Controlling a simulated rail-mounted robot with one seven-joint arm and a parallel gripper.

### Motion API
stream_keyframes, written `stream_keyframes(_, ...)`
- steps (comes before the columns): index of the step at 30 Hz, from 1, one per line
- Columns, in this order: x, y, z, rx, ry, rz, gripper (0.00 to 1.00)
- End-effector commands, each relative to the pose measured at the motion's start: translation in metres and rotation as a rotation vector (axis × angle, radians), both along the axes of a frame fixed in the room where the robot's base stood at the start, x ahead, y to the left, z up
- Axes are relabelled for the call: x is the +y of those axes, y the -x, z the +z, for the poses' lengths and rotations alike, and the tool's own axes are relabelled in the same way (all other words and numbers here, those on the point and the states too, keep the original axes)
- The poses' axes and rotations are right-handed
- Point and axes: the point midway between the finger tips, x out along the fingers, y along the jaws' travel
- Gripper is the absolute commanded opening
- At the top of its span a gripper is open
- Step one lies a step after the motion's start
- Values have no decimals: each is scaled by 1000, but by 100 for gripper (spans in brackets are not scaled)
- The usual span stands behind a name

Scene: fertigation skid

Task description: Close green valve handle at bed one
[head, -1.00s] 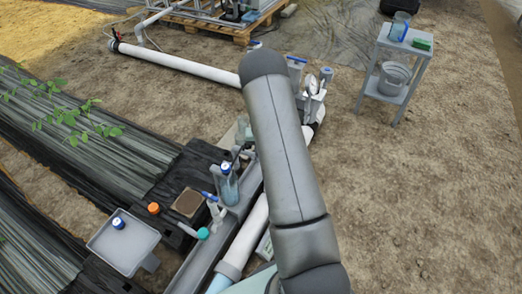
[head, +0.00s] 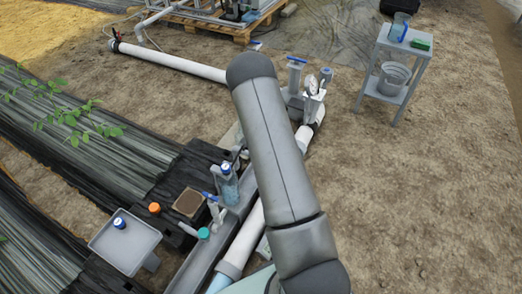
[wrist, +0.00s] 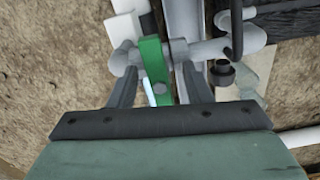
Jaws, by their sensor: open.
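The green valve handle (wrist: 154,62) shows in the wrist view as a flat green bar with a grey bolt on it. It lies crosswise over a short grey pipe fitting (wrist: 205,51). My gripper (wrist: 159,64) is open, with one finger on each side of the handle. The right finger looks close to the bolt side, and I cannot tell whether either finger touches it. In the head view my arm hides the gripper and the green handle.
A black hooked rod (wrist: 236,28) and a dark cap (wrist: 221,72) stand right of the handle.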

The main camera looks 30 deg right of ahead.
Motion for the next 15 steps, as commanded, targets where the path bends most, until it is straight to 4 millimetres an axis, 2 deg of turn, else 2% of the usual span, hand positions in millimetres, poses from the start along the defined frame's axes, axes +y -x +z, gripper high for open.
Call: stream_keyframes(15, 0, 0, 77, 0, 0, 1, 45)
